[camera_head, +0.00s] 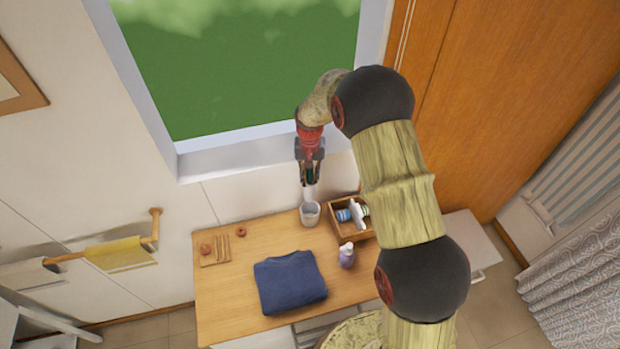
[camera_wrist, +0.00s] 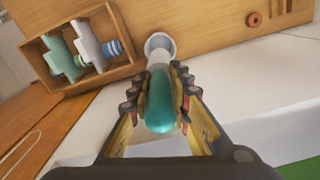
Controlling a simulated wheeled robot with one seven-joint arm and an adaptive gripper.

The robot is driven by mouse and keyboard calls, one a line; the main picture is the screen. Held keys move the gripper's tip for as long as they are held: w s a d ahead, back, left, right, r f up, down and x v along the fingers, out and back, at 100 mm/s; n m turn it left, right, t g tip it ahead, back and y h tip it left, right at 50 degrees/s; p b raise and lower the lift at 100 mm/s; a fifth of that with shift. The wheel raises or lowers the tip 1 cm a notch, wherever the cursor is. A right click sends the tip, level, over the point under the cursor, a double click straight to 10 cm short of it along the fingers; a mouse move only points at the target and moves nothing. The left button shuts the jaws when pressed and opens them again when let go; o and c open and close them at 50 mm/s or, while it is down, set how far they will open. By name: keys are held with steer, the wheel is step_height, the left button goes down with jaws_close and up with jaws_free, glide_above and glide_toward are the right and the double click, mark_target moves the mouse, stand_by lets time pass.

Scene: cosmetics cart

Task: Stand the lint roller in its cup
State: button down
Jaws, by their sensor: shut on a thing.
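The lint roller shows a teal handle (camera_wrist: 160,103) in the wrist view and a pale lower part (camera_head: 309,192) in the head view. My gripper (camera_head: 309,174) is shut on the handle, with its fingers on either side of it in the wrist view (camera_wrist: 160,100). The roller hangs roughly upright, pale end down. The grey-white cup (camera_head: 309,217) stands on the wooden table top directly below; its rim also shows in the wrist view (camera_wrist: 147,43). The pale end lines up with the cup's mouth. I cannot tell whether it is inside the rim or just above it.
A wooden box (camera_head: 332,222) with bottles and pale items stands close to the right of the cup. A lilac bottle (camera_head: 346,256) and a folded blue garment (camera_head: 289,282) lie nearer the front. A small wooden rack (camera_head: 215,249) is at left. The wall and window sill are close behind.

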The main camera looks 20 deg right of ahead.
mark_target(310, 198)
steer(key=shift+w+f, duration=0.15)
steer(key=shift+f, duration=0.5)
steer(key=shift+f+b, duration=1.1)
steer(key=shift+f, duration=1.2)
steer(key=shift+f+b, duration=2.25)
steer(key=shift+f, duration=1.15)
steer(key=c, duration=1.6)
jaws_free()
steer(key=shift+o, duration=0.2)
step_height(310, 198, up, 12)
